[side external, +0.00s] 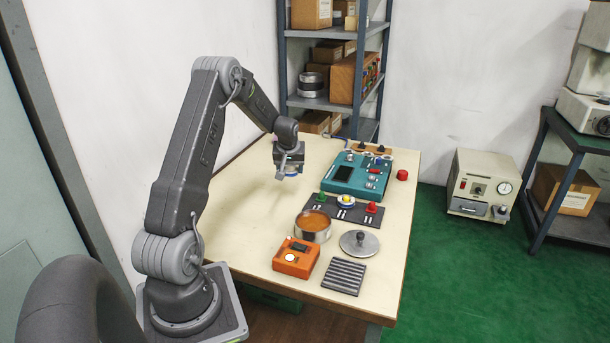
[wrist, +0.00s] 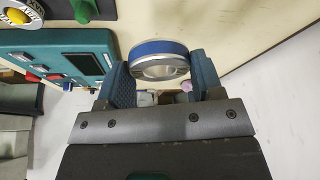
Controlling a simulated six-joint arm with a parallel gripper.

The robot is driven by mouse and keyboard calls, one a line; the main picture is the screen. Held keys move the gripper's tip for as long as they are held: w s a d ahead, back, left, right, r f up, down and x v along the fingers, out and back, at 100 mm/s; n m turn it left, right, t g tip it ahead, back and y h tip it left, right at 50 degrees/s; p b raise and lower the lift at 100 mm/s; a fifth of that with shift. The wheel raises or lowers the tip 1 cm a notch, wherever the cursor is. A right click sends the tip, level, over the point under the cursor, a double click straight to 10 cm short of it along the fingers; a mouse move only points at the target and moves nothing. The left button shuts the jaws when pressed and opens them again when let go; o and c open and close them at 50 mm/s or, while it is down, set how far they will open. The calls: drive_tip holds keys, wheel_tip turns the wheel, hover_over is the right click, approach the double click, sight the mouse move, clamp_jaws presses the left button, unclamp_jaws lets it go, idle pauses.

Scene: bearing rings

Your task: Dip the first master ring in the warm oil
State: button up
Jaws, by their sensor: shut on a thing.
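My gripper (wrist: 158,84) is shut on a metal ring with a blue band (wrist: 159,48), which sits between the two blue pads in the wrist view. In the side view my gripper (side external: 290,168) holds the ring (side external: 291,174) above the table, left of the teal instrument. The oil is the orange-brown liquid (side external: 313,221) in an open steel pot (side external: 313,236) nearer the side camera. The ring is well apart from the pot.
A dark strip (side external: 358,213) with green, yellow and red knobbed pieces lies between the teal instrument (side external: 356,175) and the pot. An orange box (side external: 296,258), a steel lid (side external: 360,244) and a ridged pad (side external: 343,276) surround the pot. The table's left part is clear.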

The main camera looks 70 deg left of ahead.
drive_tip(key=shift+d+f, duration=0.85)
drive_tip(key=shift+d, duration=2.1)
drive_tip(key=shift+d+f, duration=0.8)
drive_tip(key=shift+d, duration=2.1)
drive_tip(key=shift+d+f, duration=0.85)
drive_tip(key=shift+d, duration=2.1)
drive_tip(key=shift+f, duration=0.15)
drive_tip(key=shift+f, duration=1.05)
drive_tip(key=shift+f, duration=0.35)
drive_tip(key=shift+f, duration=0.35)
drive_tip(key=shift+f, duration=0.5)
drive_tip(key=shift+s+d+f, duration=0.1)
drive_tip(key=shift+f, duration=0.3)
